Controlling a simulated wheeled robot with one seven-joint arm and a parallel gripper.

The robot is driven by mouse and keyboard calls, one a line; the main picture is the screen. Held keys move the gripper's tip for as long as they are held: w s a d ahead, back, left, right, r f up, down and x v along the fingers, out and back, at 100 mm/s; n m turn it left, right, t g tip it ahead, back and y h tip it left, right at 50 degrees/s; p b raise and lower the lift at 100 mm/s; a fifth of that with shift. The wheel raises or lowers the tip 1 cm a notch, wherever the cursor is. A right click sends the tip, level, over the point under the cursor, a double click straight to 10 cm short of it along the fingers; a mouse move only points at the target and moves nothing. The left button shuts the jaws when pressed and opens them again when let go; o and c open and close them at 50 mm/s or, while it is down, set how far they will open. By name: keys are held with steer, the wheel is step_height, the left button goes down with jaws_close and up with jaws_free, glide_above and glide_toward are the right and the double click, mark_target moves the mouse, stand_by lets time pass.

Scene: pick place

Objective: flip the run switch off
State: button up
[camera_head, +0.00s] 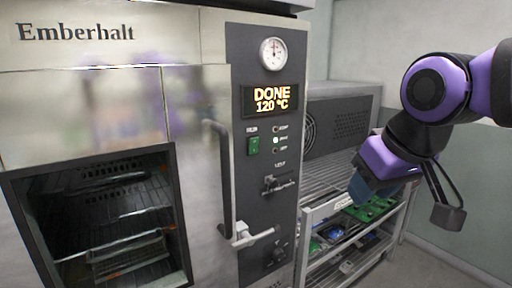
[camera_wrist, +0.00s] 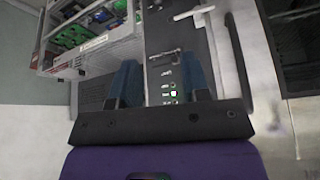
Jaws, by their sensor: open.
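The run switch (camera_head: 253,145) is a small green rocker on the dark control panel (camera_head: 262,205) of the oven, left of a column of indicator lamps. One lamp is lit white. The display (camera_head: 270,100) above reads "DONE 120 °C". My gripper (camera_head: 368,192) is open and empty, right of the panel and apart from the switch in the head view. In the wrist view its two blue fingers (camera_wrist: 161,70) are spread, with the panel's lamps (camera_wrist: 173,92) between them. I cannot make out the switch in the wrist view; the gripper may hide it.
A vent lever (camera_head: 278,184) sits below the lamps, and a door handle (camera_head: 220,175) and a pale latch lever (camera_head: 252,236) stick out nearby. A rack (camera_head: 310,222) with green boards (camera_head: 372,208) stands to the right. A round gauge (camera_head: 273,54) is above the display.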

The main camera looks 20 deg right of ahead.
steer(key=shift+w+r, duration=0.15)
steer(key=shift+w, duration=0.05)
steer(key=c, duration=0.7)
steer(key=w+r+n, duration=0.1)
steer(key=w+n, duration=0.2)
steer(key=w, duration=0.1)
steer(key=w+a+r+n, duration=0.1)
steer(key=w+r+n, duration=0.1)
steer(key=w+n, duration=0.1)
steer(key=w+a+r+n, duration=0.1)
steer(key=w+r+n, duration=0.1)
steer(key=w+n, duration=0.1)
steer(key=shift+w+a+n, duration=0.15)
steer(key=shift+w+n, duration=0.25)
steer(key=shift+w, duration=0.5)
jaws_close()
steer(key=w+a+n, duration=0.1)
steer(key=w+n, duration=0.4)
steer(key=w, duration=0.2)
steer(key=w+a+r+n+y, duration=0.1)
steer(key=w+n, duration=0.5)
steer(key=w, duration=0.1)
steer(key=shift+w+a+r, duration=0.25)
steer(key=shift+w, duration=0.15)
